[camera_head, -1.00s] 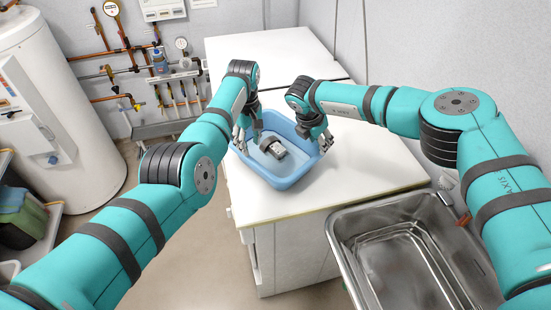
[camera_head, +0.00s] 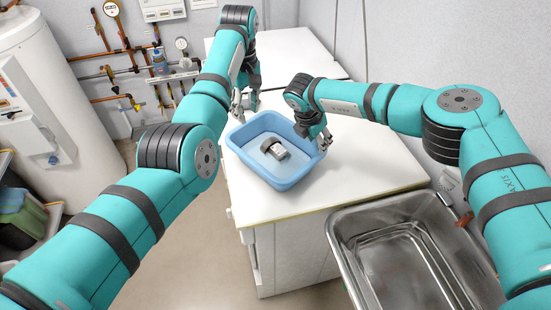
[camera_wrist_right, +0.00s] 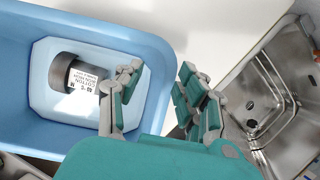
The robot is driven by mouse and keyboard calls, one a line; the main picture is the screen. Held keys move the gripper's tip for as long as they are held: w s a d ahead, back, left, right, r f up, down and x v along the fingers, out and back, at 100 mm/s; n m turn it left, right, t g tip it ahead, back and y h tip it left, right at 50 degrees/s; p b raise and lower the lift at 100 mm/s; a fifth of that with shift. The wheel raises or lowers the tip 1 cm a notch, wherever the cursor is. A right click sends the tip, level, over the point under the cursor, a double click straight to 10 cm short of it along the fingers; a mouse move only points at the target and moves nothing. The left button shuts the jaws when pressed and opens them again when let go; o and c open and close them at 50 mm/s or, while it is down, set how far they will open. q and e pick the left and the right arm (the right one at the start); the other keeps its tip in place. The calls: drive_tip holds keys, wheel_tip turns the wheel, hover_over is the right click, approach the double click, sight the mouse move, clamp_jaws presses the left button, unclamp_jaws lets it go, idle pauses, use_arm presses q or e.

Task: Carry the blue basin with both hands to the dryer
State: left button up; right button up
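The blue basin (camera_head: 285,182) stands on the near white worktop (camera_head: 375,180). A grey rolled item with a white printed label (camera_head: 276,150) lies inside it. In the right wrist view the blue basin (camera_wrist_right: 110,35) fills the left side and the labelled item (camera_wrist_right: 80,75) shows in it. My right gripper (camera_head: 318,134) is at the basin's right rim. Its fingers (camera_wrist_right: 158,72) are apart, one on each side of the rim. My left gripper (camera_head: 247,106) is open and empty, above and beyond the basin's far left corner. I cannot tell which unit is the dryer.
A steel sink (camera_head: 400,250) adjoins the worktop at the front right. A second white top (camera_head: 285,55) stands behind. A white boiler tank (camera_head: 60,120) and copper pipes (camera_head: 120,70) are at the left. The worktop right of the basin is clear.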

drive_tip(key=v, duration=1.1)
